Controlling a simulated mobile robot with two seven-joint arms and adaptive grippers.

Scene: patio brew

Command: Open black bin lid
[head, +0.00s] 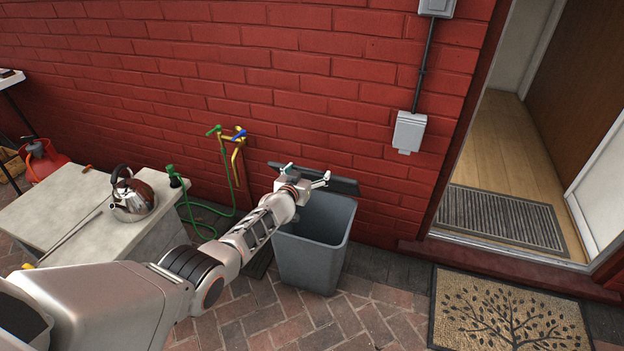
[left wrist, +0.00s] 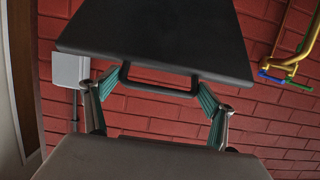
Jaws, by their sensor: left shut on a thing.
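The bin (head: 312,250) is a grey tapered container standing against the brick wall, with its mouth uncovered. Its black lid (head: 345,184) is raised and tilted up at the back, near the wall. In the left wrist view the lid (left wrist: 160,38) fills the top, with a dark handle loop (left wrist: 160,83) on its edge. My left gripper (head: 306,178) is above the bin's mouth, and its arm covers part of the bin's left side. In the left wrist view its green-padded fingers (left wrist: 160,100) are at both ends of the handle loop. My right gripper is not in view.
A pale counter (head: 50,205) with a steel kettle (head: 133,200) stands at the left. A green hose (head: 232,185) hangs from a brass tap (head: 239,137) on the wall. A doormat (head: 508,310) lies before the open doorway at right. Brick paving right of the bin is clear.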

